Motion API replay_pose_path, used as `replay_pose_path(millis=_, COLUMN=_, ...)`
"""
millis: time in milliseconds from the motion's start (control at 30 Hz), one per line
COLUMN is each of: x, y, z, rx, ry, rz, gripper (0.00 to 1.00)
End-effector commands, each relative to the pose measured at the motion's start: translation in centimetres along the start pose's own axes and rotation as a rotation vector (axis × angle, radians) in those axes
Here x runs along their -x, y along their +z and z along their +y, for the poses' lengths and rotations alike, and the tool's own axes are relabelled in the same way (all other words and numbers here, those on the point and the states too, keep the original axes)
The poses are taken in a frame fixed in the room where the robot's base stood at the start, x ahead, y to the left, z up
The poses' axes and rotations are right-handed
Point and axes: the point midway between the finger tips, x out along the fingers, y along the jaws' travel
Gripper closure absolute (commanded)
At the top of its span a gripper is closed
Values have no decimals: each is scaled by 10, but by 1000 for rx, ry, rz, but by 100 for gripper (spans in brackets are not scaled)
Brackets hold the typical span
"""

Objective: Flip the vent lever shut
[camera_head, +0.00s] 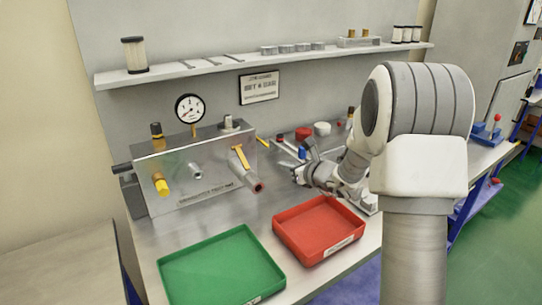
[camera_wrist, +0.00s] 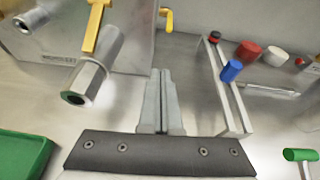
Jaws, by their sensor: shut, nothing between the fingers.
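The vent lever (camera_head: 240,157) is a yellow bar on a metal valve pipe (camera_head: 251,176) that sticks out from the right part of the grey metal box (camera_head: 185,177). It looks roughly in line with the pipe. In the wrist view the lever (camera_wrist: 95,27) is at the upper left, its top cut off by the frame, above the hexagonal pipe end (camera_wrist: 88,82). My gripper (camera_head: 295,174) is to the right of the pipe, apart from it. In the wrist view its fingers (camera_wrist: 161,74) are together and empty, right of the lever and not touching it.
A red tray (camera_head: 278,239) and a green tray (camera_head: 168,274) lie in front of the box. A metal rail (camera_wrist: 222,88), a blue cap (camera_wrist: 231,71) and a red cap (camera_wrist: 249,52) are right of my fingers. A gauge (camera_head: 189,108) tops the box.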

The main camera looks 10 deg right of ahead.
Motion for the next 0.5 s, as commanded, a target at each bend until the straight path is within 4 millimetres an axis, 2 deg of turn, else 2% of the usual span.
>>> replay_pose_path(millis=133, x=-4, y=-8, z=-8, rx=-41, ry=-23, rz=-1, gripper=100)
replay_pose_path(millis=500, x=-6, y=-8, z=-8, rx=-42, ry=-24, rz=-2, gripper=100)
